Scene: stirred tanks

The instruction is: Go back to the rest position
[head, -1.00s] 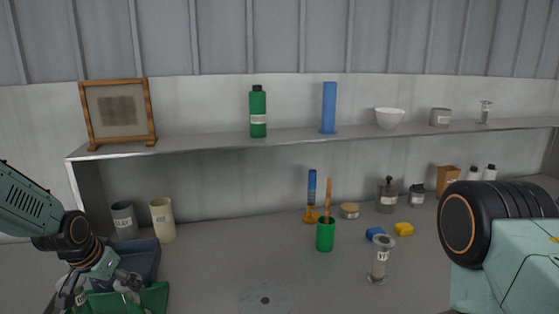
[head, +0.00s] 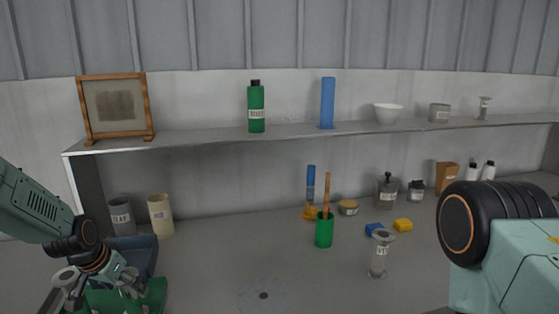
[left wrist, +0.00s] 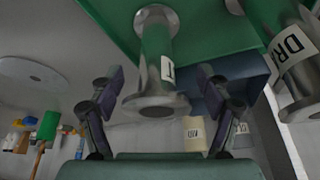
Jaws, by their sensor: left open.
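My left gripper (head: 122,280) is open at the lower left of the head view, over a green tray (head: 152,298). In the left wrist view its two fingers (left wrist: 158,88) stand apart on either side of a flanged metal piece (left wrist: 155,105) with a white label. I cannot tell whether they touch it; a gap shows on both sides. A second flanged metal piece (left wrist: 295,60), its label starting "DRA", is at the right of that view. A flanged metal piece also shows left of the gripper in the head view (head: 68,280). My right gripper is out of view; only its arm shows.
A dark blue bin (head: 140,252) and two cups (head: 160,216) are behind the gripper. A green cup (head: 324,231) with a brush, a flanged metal piece (head: 379,257) and sponges (head: 403,225) stand farther right. A shelf (head: 220,136) runs above. The middle bench is mostly clear.

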